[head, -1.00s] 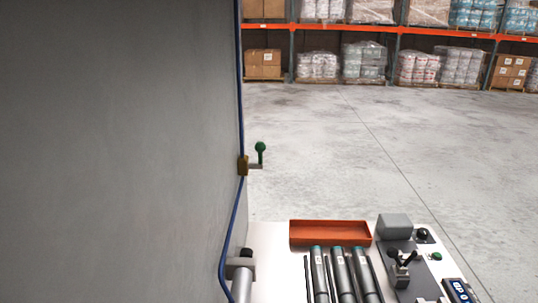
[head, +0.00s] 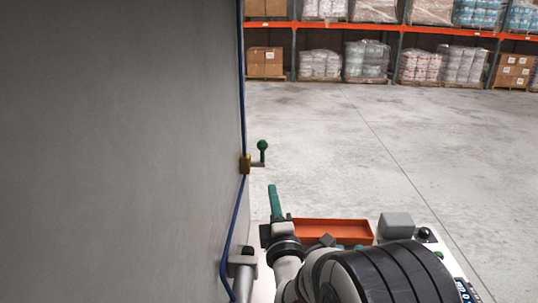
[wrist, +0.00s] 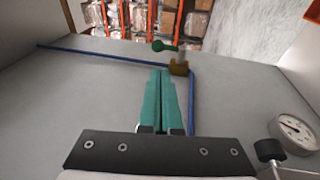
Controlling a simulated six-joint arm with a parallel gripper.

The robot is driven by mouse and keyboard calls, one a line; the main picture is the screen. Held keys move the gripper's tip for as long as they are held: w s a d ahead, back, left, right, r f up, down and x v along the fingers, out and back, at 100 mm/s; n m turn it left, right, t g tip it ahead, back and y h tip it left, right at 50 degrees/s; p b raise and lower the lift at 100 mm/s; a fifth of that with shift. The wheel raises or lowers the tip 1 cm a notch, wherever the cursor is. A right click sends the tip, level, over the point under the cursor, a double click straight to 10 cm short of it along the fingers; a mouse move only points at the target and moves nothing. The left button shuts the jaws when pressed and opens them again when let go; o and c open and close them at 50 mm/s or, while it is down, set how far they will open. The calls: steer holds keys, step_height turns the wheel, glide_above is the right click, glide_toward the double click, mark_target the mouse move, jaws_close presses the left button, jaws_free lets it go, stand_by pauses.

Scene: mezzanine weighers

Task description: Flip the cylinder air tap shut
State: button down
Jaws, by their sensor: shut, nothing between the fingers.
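The air tap is a brass valve body (head: 245,164) on a blue hose (head: 240,100) that runs along the grey wall. Its green ball-ended handle (head: 263,146) stands up, out from the wall. In the wrist view the brass body (wrist: 179,68) and the green handle (wrist: 163,46) show just beyond my fingertips. My gripper (head: 273,188) has green fingers, shut and empty, below and a little right of the tap in the head view. The fingers also show in the wrist view (wrist: 160,75), apart from the handle as far as I can tell.
An orange tray (head: 335,229) and a grey block (head: 395,226) lie on the bench under my arm. A round gauge (wrist: 295,132) is at the right in the wrist view. Open floor (head: 340,150) lies beyond, with pallet racks behind.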

mark_target(263, 148)
steer(key=shift+a+r, duration=0.1)
steer(key=shift+a, duration=0.05)
steer(key=x, duration=1.4)
steer(key=shift+r, duration=0.15)
steer(key=shift+r, duration=0.1)
